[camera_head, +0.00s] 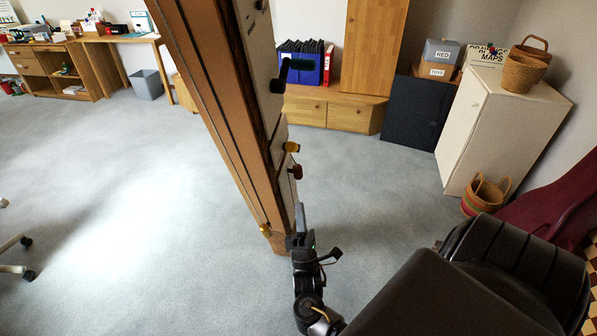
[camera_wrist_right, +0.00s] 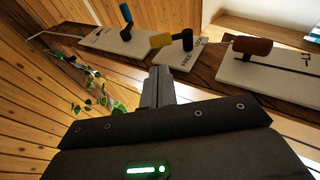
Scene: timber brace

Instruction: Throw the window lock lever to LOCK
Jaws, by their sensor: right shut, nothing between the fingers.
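A leaning timber post (camera_head: 215,110) carries white panels with levers. In the head view a dark lever (camera_head: 280,82) is highest, with a yellow lever (camera_head: 291,147) and a dark red lever (camera_head: 296,172) below. The right wrist view shows a blue-tipped lever (camera_wrist_right: 126,14), a yellow-tipped lever (camera_wrist_right: 161,40) on a panel with small lettering, and a brown-red lever (camera_wrist_right: 252,46). My left gripper is not visible.
Grey carpet (camera_head: 150,190) is open left of the post. A white cabinet (camera_head: 495,130) with baskets, a dark panel (camera_head: 415,112) and a low wooden unit (camera_head: 330,108) stand behind at the right. Desks (camera_head: 60,65) line the far left.

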